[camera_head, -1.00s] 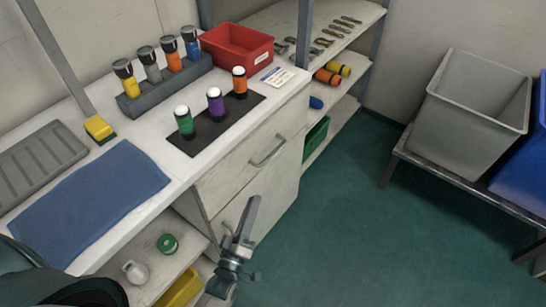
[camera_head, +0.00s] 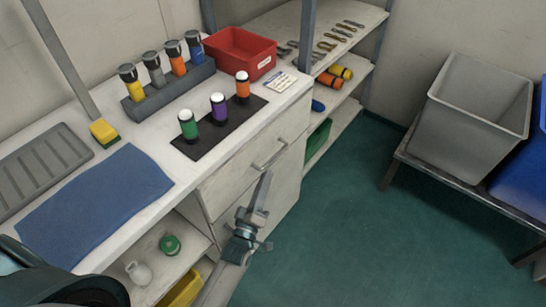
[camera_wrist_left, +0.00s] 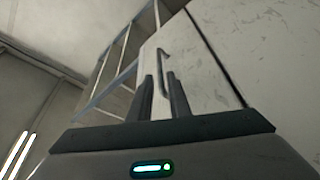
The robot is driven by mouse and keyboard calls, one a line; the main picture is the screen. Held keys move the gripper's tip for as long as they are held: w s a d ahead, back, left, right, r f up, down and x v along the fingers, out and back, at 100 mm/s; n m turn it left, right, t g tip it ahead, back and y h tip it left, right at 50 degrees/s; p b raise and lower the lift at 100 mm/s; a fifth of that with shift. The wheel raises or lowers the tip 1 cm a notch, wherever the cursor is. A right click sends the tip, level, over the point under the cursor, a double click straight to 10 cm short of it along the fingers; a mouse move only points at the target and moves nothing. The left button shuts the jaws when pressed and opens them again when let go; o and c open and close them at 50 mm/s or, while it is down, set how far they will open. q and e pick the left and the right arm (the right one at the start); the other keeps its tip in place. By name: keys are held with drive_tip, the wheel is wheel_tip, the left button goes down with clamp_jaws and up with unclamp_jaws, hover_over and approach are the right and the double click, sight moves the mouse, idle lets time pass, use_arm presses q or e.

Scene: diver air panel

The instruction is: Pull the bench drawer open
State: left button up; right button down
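The bench drawer (camera_head: 235,176) is the upper front in the white bench and looks closed. Its bar handle (camera_head: 270,153) is grey and sticks out from the front. My left gripper (camera_head: 264,178) is just below and in front of the handle, fingers pointing up toward it. In the left wrist view the two dark fingers (camera_wrist_left: 160,82) stand apart, with the handle (camera_wrist_left: 163,62) seen between and beyond their tips. I cannot tell whether they touch it. My right gripper is in neither view.
A lower front (camera_head: 285,195) is below the drawer, partly behind my left gripper. The bench top holds green, purple and orange cylinders on a black mat (camera_head: 184,149), a red bin (camera_head: 238,62) and a blue cloth (camera_head: 95,205). Green floor (camera_head: 350,220) is clear to the right.

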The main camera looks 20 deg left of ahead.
sight(273, 158)
use_arm(q)
drive_tip(key=p+x, duration=0.1)
drive_tip(key=x, duration=0.7)
clamp_jaws()
